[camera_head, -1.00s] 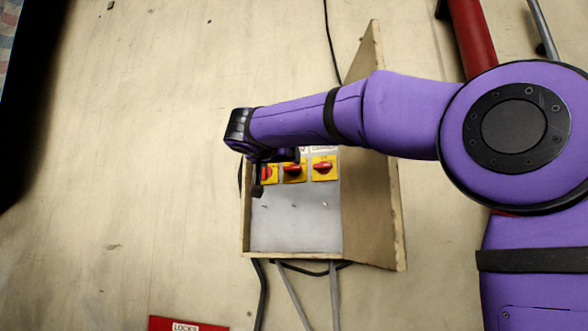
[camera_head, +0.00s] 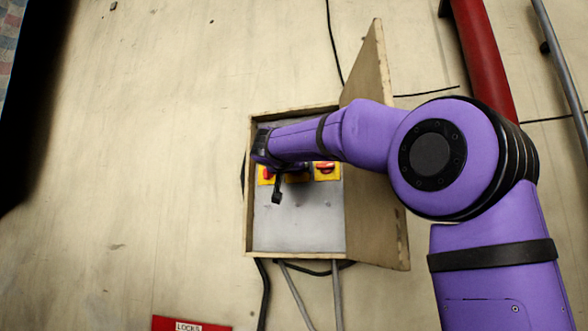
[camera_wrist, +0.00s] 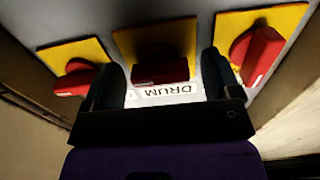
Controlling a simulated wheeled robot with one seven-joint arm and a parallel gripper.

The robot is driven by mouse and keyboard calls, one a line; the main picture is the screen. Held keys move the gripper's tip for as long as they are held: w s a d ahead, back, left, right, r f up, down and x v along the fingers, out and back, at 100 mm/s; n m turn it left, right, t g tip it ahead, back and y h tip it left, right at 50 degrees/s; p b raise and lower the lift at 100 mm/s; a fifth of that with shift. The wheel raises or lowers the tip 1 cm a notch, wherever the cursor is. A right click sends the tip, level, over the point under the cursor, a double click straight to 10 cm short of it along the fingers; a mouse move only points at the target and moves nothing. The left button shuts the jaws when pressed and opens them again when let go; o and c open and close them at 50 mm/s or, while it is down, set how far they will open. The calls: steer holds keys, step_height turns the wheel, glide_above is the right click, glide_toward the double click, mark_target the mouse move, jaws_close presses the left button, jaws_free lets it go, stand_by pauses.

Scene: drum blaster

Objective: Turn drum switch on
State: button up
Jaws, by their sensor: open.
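The drum switch is the middle switch, a red knob (camera_wrist: 160,68) on a yellow plate (camera_wrist: 155,38), beside a label (camera_wrist: 168,91) reading DRUM, upside down in the wrist view. In the head view its yellow plate (camera_head: 297,178) is mostly hidden by my arm. My gripper (camera_wrist: 163,78) is open, its two dark fingers on either side of the middle knob in the wrist picture. I cannot tell whether they touch it. In the head view my gripper (camera_head: 277,195) is in front of the panel, low and left of the middle switch.
Similar red switches flank it: one at left (camera_head: 268,174) and one at right (camera_head: 326,168). The grey panel (camera_head: 300,225) sits in a wooden box (camera_head: 248,225) with an open door (camera_head: 385,225) at right. Cables (camera_head: 265,290) hang below. A red LOCKS sign (camera_head: 190,324) is lower left.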

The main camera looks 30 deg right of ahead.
steer(key=c, duration=0.9)
steer(key=shift+n, duration=0.4)
steer(key=n, duration=0.8)
steer(key=shift+n, duration=0.3)
steer(key=n, duration=0.4)
steer(key=shift+n, duration=2.2)
